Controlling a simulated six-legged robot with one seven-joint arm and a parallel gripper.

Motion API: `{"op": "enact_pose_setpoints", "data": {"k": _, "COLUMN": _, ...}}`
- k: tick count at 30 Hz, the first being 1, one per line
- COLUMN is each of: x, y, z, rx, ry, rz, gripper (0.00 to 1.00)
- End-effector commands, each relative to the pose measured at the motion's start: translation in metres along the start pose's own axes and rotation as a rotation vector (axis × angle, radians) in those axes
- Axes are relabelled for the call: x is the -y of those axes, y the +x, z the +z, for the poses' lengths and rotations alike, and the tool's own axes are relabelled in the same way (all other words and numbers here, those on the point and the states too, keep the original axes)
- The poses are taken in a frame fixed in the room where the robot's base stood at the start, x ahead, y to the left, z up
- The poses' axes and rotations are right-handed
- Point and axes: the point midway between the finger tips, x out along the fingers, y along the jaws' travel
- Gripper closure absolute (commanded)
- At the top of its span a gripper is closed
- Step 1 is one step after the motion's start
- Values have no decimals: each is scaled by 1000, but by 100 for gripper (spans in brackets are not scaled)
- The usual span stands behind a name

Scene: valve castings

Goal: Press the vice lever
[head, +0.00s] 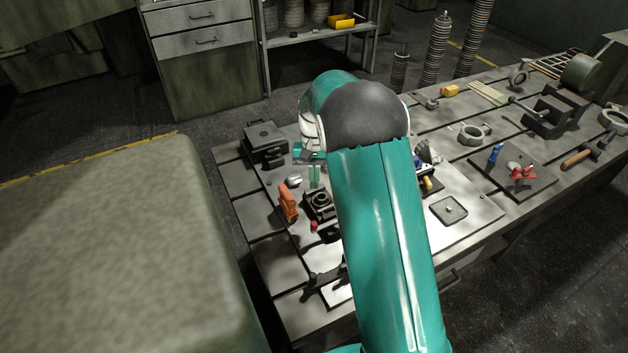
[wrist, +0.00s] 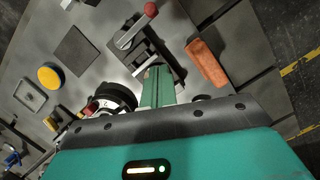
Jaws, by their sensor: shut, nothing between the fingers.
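The vice lever is a light metal bar with a red ball on its end (wrist: 136,26), at the top middle of the wrist view. It lies across a dark grey vice body (wrist: 146,52). In the head view the red ball (head: 314,226) shows just left of my arm, and the rest of the lever is hard to make out. My gripper (wrist: 158,82) is shut and empty, its green fingers reaching toward the vice body, short of the red ball. In the head view my gripper (head: 314,177) is above the bench behind the vice. Whether the fingertips touch the vice cannot be told.
An orange block (wrist: 207,62) stands right of the vice in the wrist view. A black ring-shaped part (wrist: 113,98) is close left of my fingers.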

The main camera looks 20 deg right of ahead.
Motion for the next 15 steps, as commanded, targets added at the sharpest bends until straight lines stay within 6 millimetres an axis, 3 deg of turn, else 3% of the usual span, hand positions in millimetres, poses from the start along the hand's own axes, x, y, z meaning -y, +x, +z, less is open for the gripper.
{"op": "enact_pose_setpoints", "data": {"k": 10, "x": 0, "y": 71, "z": 0, "rx": 4, "ry": 0, "rz": 2, "gripper": 100}}
{"op": "enact_pose_setpoints", "data": {"k": 15, "x": 1, "y": 76, "z": 24, "rx": 0, "ry": -1, "rz": 0, "gripper": 100}}
